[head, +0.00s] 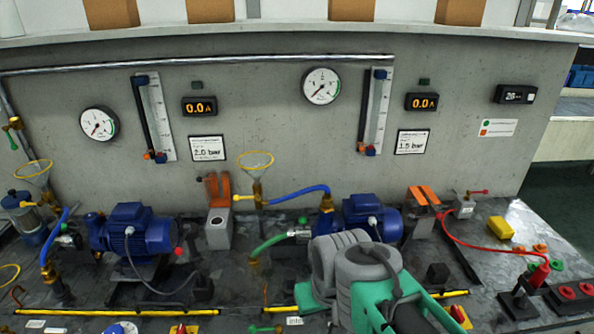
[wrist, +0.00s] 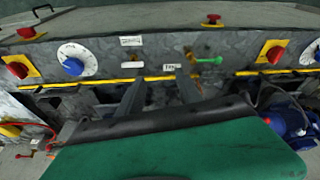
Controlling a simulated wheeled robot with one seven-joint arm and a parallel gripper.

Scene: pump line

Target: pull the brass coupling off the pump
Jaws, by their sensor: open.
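Two blue pumps stand on the dark bench in the head view, a left pump (head: 133,235) and a right pump (head: 372,214). Brass-coloured fittings show beside them, one at the foot of the left blue hose (head: 49,271) and one at the end of the green hose (head: 253,263). I cannot tell which one is the coupling. My gripper (wrist: 160,92) shows in the wrist view with its dark fingers apart and nothing seen between them, over the bench's front part. In the head view my arm covers the right pump's front. A blue pump (wrist: 290,117) shows at the wrist view's right edge.
The grey back wall (head: 260,110) carries gauges, flow tubes and displays. Red stop buttons (wrist: 212,20) and blue dials (wrist: 73,66) line the front panel.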

